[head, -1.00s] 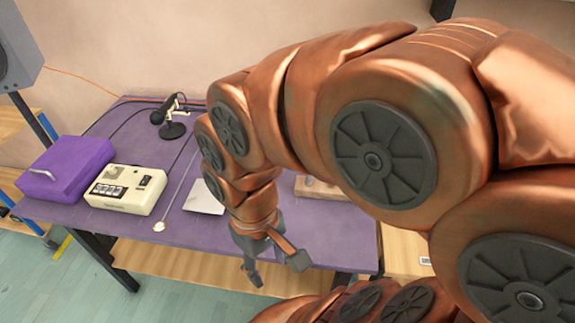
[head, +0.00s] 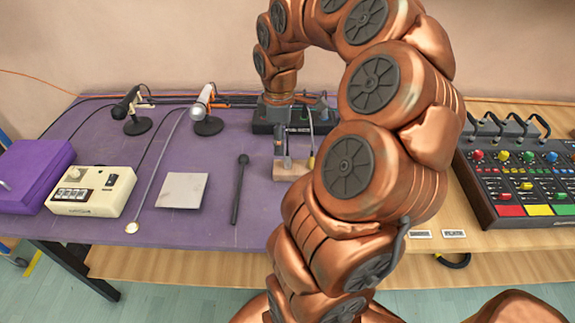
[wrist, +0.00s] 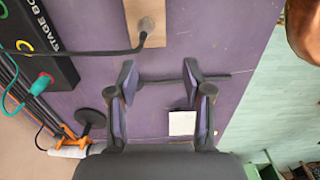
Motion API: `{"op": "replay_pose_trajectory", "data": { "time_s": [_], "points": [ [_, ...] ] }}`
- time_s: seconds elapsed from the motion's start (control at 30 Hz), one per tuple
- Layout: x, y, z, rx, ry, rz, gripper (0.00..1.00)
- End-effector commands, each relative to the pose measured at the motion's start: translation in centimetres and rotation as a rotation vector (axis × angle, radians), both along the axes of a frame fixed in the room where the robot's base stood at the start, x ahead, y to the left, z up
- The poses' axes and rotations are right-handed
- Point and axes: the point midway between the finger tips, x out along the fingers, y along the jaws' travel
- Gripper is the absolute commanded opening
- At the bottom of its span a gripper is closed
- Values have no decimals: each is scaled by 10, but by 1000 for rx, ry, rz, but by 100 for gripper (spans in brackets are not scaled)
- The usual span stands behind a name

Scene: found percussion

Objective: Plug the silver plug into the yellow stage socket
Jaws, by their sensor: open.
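My gripper (head: 283,152) is over the purple table by a wooden block (head: 286,174). In the wrist view my gripper (wrist: 160,84) is open, with nothing between its fingers. The block (wrist: 153,10) shows at that view's top edge; a black cable (wrist: 100,51) runs to it. The black stage box (head: 262,127) stands behind. In the wrist view its yellow-ringed socket (wrist: 24,46) shows, the cable passing close by.
A green plug (wrist: 42,83) sits at the stage box. Two microphones (head: 133,104) (head: 203,103), a dark mallet (head: 239,190), a white square (head: 182,190), and a cream machine (head: 92,190) occupy the table's left. A mixer (head: 520,170) stands right.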

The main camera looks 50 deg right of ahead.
Motion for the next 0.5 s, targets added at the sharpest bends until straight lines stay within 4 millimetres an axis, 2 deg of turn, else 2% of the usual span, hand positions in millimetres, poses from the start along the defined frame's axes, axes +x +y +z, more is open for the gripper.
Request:
{"op": "replay_pose_trajectory", "data": {
  "time_s": [0.1,0.2,0.5],
  "points": [
    [-4,-21,-9,-2,0,9,50],
    [-5,-28,-13,-4,0,14,50],
    [-5,-28,-37,-3,1,17,50]
  ]
}}
